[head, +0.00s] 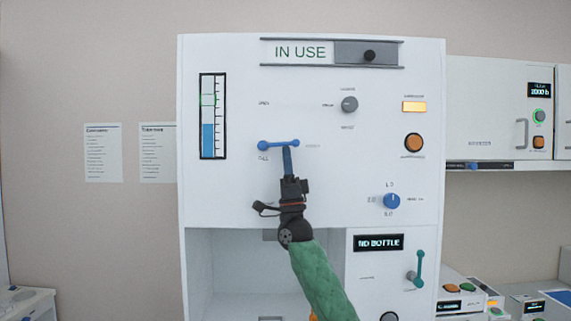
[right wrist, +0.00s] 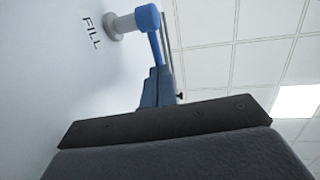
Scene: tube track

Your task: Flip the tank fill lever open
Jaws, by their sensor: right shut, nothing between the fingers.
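The tank fill lever (head: 279,144) is a blue bar with rounded ends on the white panel. It lies nearly level, its left end above the "FILL" label. In the right wrist view the lever (right wrist: 148,18) stands off the panel on a grey post beside "FILL". My right gripper (head: 288,160) is shut with nothing between its fingers. Its blue fingertips are at the lever's middle, just below or against the bar; contact is unclear. The fingers also show in the right wrist view (right wrist: 157,88). My left gripper is not in view.
A level gauge (head: 212,116) partly filled blue is left of the lever. A grey knob (head: 349,104), an orange button (head: 413,142) and a blue knob (head: 391,201) are to the right. An open bay (head: 262,250) lies below, beside a "NO BOTTLE" display (head: 379,242).

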